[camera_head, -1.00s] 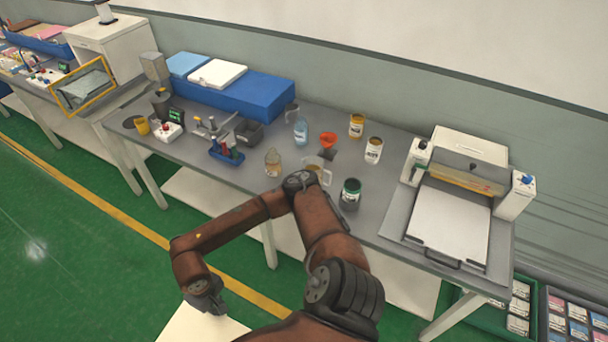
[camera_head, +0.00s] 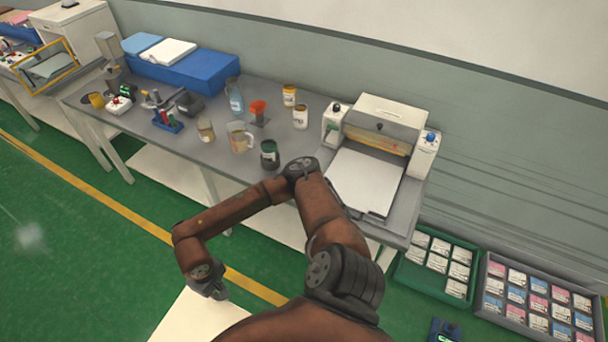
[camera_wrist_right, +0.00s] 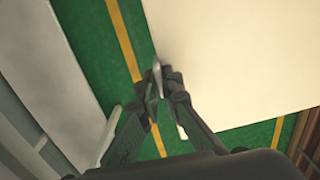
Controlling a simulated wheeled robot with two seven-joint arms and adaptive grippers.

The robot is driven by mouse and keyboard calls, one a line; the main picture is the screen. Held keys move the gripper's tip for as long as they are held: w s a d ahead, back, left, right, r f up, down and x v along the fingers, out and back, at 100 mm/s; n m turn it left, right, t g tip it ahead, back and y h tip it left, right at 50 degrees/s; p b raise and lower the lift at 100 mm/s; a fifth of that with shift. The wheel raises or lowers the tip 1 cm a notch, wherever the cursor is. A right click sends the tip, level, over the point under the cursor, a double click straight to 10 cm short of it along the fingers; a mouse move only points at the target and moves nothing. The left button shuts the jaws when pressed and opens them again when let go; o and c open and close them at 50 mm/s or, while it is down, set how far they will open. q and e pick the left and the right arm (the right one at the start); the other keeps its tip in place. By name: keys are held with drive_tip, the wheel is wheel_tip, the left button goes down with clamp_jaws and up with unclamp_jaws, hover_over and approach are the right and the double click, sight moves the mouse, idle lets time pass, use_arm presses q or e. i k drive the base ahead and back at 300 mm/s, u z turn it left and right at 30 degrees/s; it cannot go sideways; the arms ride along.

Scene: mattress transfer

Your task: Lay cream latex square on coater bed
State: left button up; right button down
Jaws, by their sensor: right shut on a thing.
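The cream latex square (camera_head: 188,322) hangs at the bottom of the head view, in front of the bench and over the green floor; its lower part is cut off. It fills much of the right wrist view (camera_wrist_right: 235,60). My right gripper (camera_head: 214,292) is shut on its edge, and the closed fingertips (camera_wrist_right: 165,82) show at that edge in the right wrist view. The coater bed (camera_head: 362,182) is a flat white plate on the machine at the bench's right end. It looks bare, and my right arm hides its near left corner. My left gripper is out of view.
The coater's housing (camera_head: 386,120) stands behind the bed. Several jars and a beaker (camera_head: 238,138) stand left of it on the grey bench (camera_head: 215,155). A green crate (camera_head: 405,272) and a grey crate (camera_head: 483,315) of labelled packs sit right of the bench.

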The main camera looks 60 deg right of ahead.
sight(361, 180)
drive_tip(key=z, duration=1.4)
